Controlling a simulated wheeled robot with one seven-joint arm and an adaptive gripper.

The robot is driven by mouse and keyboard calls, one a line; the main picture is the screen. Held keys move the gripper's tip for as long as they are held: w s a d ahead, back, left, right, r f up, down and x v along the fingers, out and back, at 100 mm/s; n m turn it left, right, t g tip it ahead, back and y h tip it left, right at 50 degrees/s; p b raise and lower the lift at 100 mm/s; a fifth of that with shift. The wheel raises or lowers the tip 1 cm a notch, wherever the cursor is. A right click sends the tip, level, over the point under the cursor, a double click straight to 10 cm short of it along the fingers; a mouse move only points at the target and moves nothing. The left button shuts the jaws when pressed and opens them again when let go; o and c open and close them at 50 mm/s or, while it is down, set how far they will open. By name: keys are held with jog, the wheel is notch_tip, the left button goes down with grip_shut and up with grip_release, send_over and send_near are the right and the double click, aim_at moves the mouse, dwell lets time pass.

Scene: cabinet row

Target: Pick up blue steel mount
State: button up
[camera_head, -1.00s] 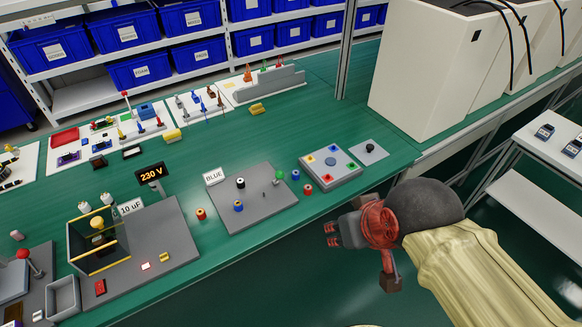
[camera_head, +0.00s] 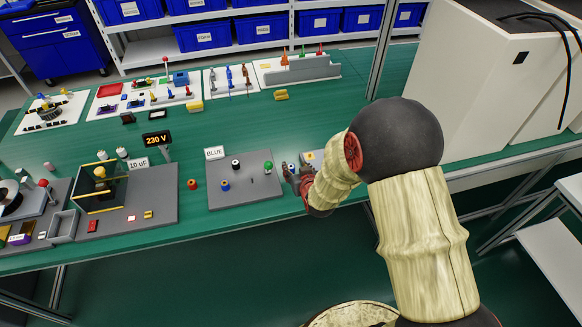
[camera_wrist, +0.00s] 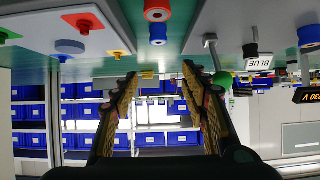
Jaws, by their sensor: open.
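Small blue cylinders fit the blue mount; I cannot tell which is meant. One blue cylinder (camera_head: 225,186) stands on the grey plate with the BLUE sign (camera_head: 214,153) in the head view. Another blue cylinder (camera_wrist: 158,34) shows in the upside-down wrist view, ahead of my fingers and across the gap between them. A red cylinder (camera_wrist: 157,10) stands close to it. My gripper (camera_head: 288,176) is at the right edge of the grey plate, over the bench front, and partly hides that area. In the wrist view my gripper (camera_wrist: 160,85) is open, with nothing between the fingers.
The grey plate (camera_head: 245,196) also holds a black-and-white cylinder (camera_head: 235,164) and a green-topped post (camera_head: 268,167). A button panel (camera_wrist: 70,25) lies beside my gripper. A large white cabinet (camera_head: 455,85) stands to the right. Green bench is clear behind the plate.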

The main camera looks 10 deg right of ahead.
aim_at(291, 166)
notch_tip(291, 166, down, 4)
jog(key=shift+t, duration=0.4)
jog(key=b+x, duration=0.1)
jog(key=x, duration=0.2)
jog(key=b+x, duration=0.1)
jog(key=x, duration=0.2)
jog(key=shift+w+f, duration=0.15)
jog(key=shift+f, duration=0.35)
jog(key=shift+w+b, duration=0.3)
jog(key=shift+w, duration=0.1)
jog(key=c, duration=0.3)
jog(key=c, duration=0.8)
jog(key=shift+c, duration=0.3)
jog(key=shift+r, duration=0.1)
